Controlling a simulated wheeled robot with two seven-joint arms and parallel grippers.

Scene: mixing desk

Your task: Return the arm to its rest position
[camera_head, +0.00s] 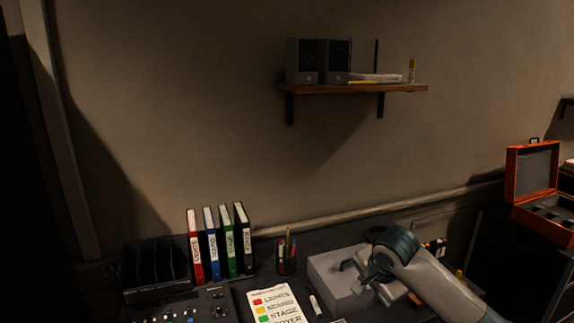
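My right arm (432,282) comes in from the lower right corner, pale grey with a teal wrist joint. My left arm and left gripper are not in view.
Several coloured binders (228,256) stand at the desk's back, beside a pen cup (287,258). A label sheet (275,305), a white marker (315,305) and a mixer (190,308) lie in front. An orange open case (531,172) is at right. A shelf (350,89) holds speakers.

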